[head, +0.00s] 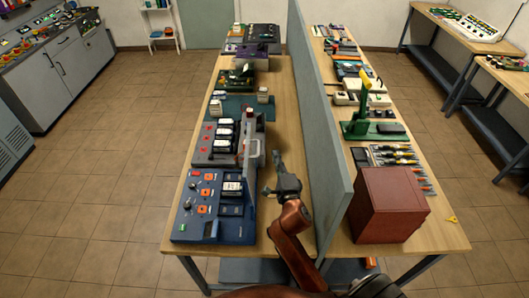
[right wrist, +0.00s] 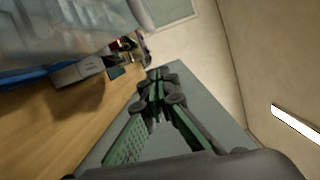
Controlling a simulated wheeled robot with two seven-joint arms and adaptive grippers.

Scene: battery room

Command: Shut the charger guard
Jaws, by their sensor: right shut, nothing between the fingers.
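A blue charger (head: 186,228) with orange buttons and dark battery packs stands at the near end of the left-hand bench. A clear guard panel (head: 249,172) stands raised along its right side, with a pale handle at its upper end. A large see-through panel, seemingly this guard, fills the upper left of the right wrist view (right wrist: 60,35). My right gripper (head: 277,158) is shut and empty, just right of the guard; I cannot tell whether they touch. Its closed fingers also show in the right wrist view (right wrist: 156,82). My left gripper is not in view.
A grey-green divider (head: 322,130) runs along the bench close to the right of my right arm. A grey charger (head: 213,157) stands behind the blue one. Beyond the divider are a dark red box (head: 388,205) and a green stand (head: 372,131). Bare wood lies between chargers and divider.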

